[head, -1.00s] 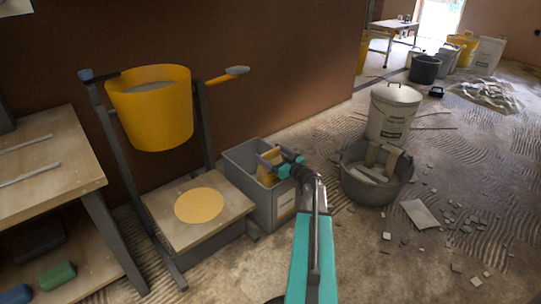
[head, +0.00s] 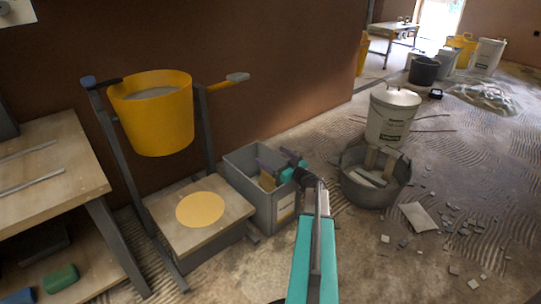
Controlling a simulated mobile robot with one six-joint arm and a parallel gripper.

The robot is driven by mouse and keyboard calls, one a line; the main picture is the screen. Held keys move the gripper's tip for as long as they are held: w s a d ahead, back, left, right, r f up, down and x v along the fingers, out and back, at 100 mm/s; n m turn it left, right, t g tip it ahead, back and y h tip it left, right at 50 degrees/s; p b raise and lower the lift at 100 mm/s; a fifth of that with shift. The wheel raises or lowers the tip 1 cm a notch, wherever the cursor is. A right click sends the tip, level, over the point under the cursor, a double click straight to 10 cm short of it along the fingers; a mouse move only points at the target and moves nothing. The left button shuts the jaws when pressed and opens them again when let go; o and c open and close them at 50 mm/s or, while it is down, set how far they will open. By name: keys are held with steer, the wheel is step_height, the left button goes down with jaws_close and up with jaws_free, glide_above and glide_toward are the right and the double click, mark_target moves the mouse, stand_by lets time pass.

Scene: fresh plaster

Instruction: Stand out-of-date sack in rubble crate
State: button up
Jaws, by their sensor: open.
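A grey crate (head: 270,206) stands on the floor, right of the low wooden platform, with a pale label on its front.
A yellow bucket (head: 153,115) hangs in a frame over the wooden platform (head: 160,222). A workbench (head: 45,165) is at left. A dark tub (head: 371,191) with rubble and a lidded white bucket (head: 391,116) stand right of the crate. Tile shards litter the floor at right.

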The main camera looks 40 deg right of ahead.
steer(key=s+p, duration=0.2)
steer(key=s, duration=0.8)
steer(key=shift+s+a, duration=0.25)
steer(key=shift+a, duration=0.2)
